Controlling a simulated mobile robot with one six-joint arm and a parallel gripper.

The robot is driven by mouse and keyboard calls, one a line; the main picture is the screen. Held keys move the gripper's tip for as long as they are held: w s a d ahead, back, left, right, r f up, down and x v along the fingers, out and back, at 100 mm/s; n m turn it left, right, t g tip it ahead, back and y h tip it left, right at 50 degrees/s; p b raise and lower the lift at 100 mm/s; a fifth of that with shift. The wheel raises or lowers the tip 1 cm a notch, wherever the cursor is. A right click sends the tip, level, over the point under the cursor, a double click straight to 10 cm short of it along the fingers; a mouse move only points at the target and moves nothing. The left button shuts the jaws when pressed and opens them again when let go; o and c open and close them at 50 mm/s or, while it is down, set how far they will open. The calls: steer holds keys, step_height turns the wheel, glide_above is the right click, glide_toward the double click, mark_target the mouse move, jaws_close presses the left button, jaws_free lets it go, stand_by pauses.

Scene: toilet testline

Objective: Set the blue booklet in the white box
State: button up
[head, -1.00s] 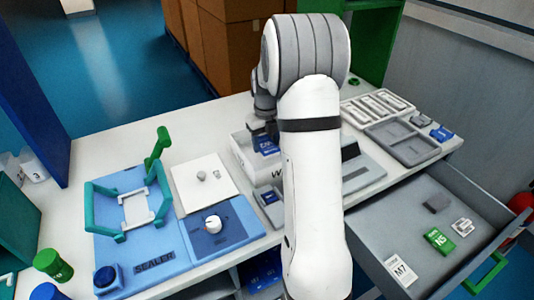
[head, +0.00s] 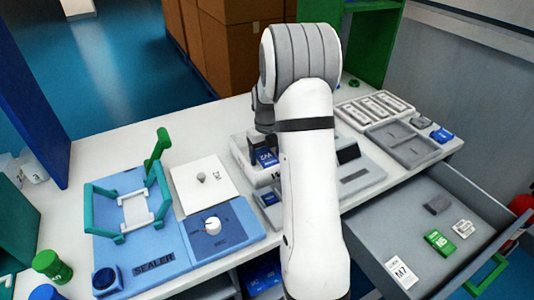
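The blue booklet (head: 267,158), with white print on its face, shows just under my gripper (head: 262,142) at the left of my arm. It moves along with the gripper, which appears shut on it; the fingertips are small, dark and partly hidden. The white box (head: 241,152) stands on the bench under them, with dark lettering on its front. The booklet overlaps the box opening in the picture; I cannot tell whether it touches the box floor. My arm hides the box's right part.
A blue sealer (head: 140,245) with a teal frame is at left, beside a white plate (head: 190,172) and a blue dial unit (head: 235,232). Grey trays (head: 403,150) lie at right. An open drawer (head: 385,225) holding a green packet (head: 439,243) juts out front right.

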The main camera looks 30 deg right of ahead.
mark_target(266, 157)
steer(key=shift+o, duration=0.2)
step_height(266, 157, up, 11)
steer(key=s+a+r+n, duration=0.5)
steer(key=s+a+n, duration=0.1)
steer(key=n, duration=0.3)
steer(key=s+a+n+t, duration=0.1)
steer(key=s+a+n, duration=0.4)
steer(key=s+n, duration=0.5)
steer(key=s+a+f+n+t, duration=0.1)
steer(key=s+a+n, duration=0.4)
steer(key=s+n, duration=0.5)
steer(key=shift+f+n+p, duration=0.15)
steer(key=shift+n+p, duration=0.2)
steer(key=shift+n, duration=2.95)
